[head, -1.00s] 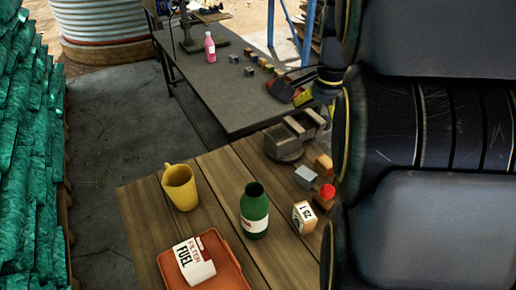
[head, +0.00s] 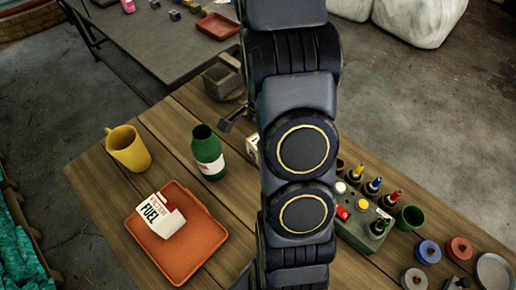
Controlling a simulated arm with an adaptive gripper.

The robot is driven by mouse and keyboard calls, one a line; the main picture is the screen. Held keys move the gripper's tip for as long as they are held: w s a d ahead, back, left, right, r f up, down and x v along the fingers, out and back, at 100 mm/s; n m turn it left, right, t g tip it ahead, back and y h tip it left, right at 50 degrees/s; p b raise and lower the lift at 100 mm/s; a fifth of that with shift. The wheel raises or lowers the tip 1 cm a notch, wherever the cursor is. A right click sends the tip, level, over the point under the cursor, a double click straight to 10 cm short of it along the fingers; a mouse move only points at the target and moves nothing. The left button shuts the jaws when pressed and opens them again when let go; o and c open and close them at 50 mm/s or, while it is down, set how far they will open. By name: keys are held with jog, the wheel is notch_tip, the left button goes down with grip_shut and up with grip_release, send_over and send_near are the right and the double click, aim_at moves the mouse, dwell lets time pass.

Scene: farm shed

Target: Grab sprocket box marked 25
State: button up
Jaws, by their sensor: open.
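The small pale sprocket box (head: 253,148) stands on the wooden table just right of the green bottle. My arm covers most of it, and its number cannot be read now. My gripper (head: 229,121) shows only in part, as a dark finger sticking out left of my arm, above and slightly left of the box in the picture. It is open, and I see nothing held in it. The other finger is hidden behind my arm, so the exact gap to the box cannot be told.
A green bottle (head: 208,153), a yellow mug (head: 128,149) and an orange tray (head: 139,225) with a fuel filter box (head: 160,217) stand left. A grey bin (head: 223,81) is behind. A control box (head: 350,234), green cup (head: 409,218) and spools crowd the right.

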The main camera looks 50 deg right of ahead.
notch_tip(320, 180, down, 9)
jog(key=shift+w+d, duration=0.15)
jog(key=c, duration=1.1)
